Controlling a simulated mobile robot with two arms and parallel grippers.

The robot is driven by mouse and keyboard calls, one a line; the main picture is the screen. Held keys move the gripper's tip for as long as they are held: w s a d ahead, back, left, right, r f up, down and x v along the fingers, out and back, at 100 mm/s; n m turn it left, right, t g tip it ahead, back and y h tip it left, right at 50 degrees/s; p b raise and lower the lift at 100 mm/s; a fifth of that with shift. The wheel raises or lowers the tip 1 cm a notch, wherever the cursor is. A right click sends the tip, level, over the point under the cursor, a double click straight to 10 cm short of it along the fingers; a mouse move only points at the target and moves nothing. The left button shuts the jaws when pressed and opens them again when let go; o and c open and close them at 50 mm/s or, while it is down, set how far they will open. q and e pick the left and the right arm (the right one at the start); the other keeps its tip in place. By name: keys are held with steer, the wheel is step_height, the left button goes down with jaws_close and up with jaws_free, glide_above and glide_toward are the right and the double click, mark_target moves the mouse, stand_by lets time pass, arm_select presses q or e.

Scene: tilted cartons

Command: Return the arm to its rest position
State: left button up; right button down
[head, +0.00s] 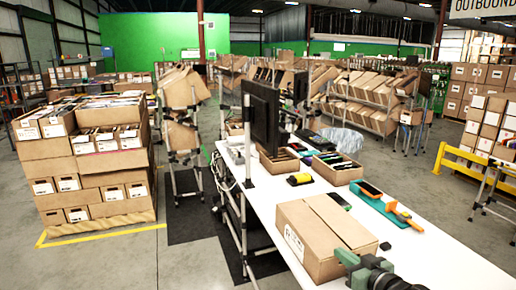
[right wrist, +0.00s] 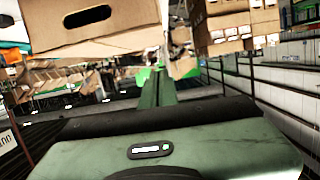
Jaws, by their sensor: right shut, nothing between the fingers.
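My right gripper (head: 345,257) is at the lower middle of the head view, in front of the near end of the white table. In the right wrist view its green fingers (right wrist: 156,88) are together, with nothing between them. A closed brown carton (head: 322,232) with a white label lies on the table just behind the gripper; a touch cannot be ruled out. A brown carton with a dark hand hole (right wrist: 90,22) fills the upper left of the right wrist view. My left gripper is not in view.
The white table (head: 437,262) carries a monitor (head: 263,117), an open carton (head: 336,172), a yellow-black device (head: 299,179) and a teal tray (head: 383,206) with an orange-handled tool (head: 402,214). Stacked cartons (head: 87,165) stand left.

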steer(key=s+a+f+g+h, duration=0.1)
steer(key=s+a+f+g, duration=0.15)
steer(key=s+f, duration=0.45)
steer(key=s+a+f+g, duration=0.2)
steer(key=s+a+f, duration=0.25)
steer(key=s, duration=0.45)
steer(key=s+d+f+m+g+h, duration=0.1)
steer(key=s+d+f+g+h, duration=0.15)
steer(key=s, duration=0.95)
steer(key=s+d+f+m+g+h, duration=0.1)
steer(key=s+f+g, duration=0.2)
steer(key=s, duration=0.8)
step_height(320, 180, down, 26)
steer(key=s+g, duration=0.2)
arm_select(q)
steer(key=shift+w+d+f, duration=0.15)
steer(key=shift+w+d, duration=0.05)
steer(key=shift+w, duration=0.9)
arm_select(e)
steer(key=s+d+f, duration=0.1)
steer(key=s+f, duration=0.7)
steer(key=s+d+f+g, duration=0.1)
steer(key=s+d+f, duration=0.1)
steer(key=s+f, duration=0.6)
steer(key=shift+s+d+f+n+h, duration=0.25)
steer(key=shift+s+n+h, duration=0.15)
steer(key=shift+s, duration=0.25)
